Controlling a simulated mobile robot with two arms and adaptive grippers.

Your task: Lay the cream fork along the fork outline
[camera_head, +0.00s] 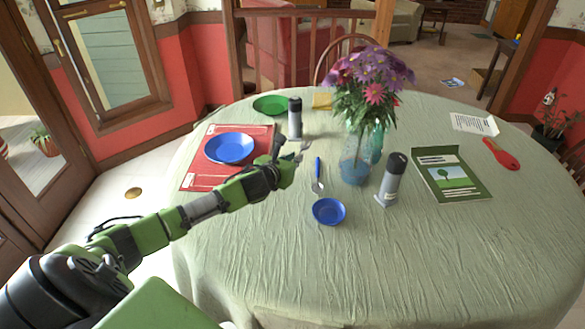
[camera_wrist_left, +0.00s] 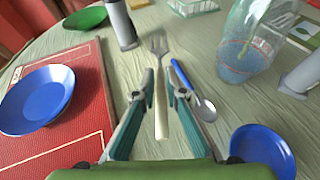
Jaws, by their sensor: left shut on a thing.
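The cream fork (camera_wrist_left: 160,100) lies between the fingers of my left gripper (camera_wrist_left: 161,84) in the left wrist view, with its metal tines pointing away. In the head view the tines (camera_head: 304,147) show just beyond my left gripper (camera_head: 288,162), which is shut on the fork at the right side of the red placemat. The placemat (camera_head: 192,183) bears white printed lines and a blue plate (camera_head: 229,148). I cannot make out a fork outline; my arm covers part of the mat. My right gripper is not in view.
A blue-handled spoon (camera_head: 318,172) and blue bowl (camera_head: 329,211) are right of the gripper. A grey-black shaker (camera_head: 295,118) stands behind it. A flower vase (camera_head: 355,165), second shaker (camera_head: 391,180) and green book (camera_head: 446,174) are farther right. The front tablecloth (camera_head: 400,270) is clear.

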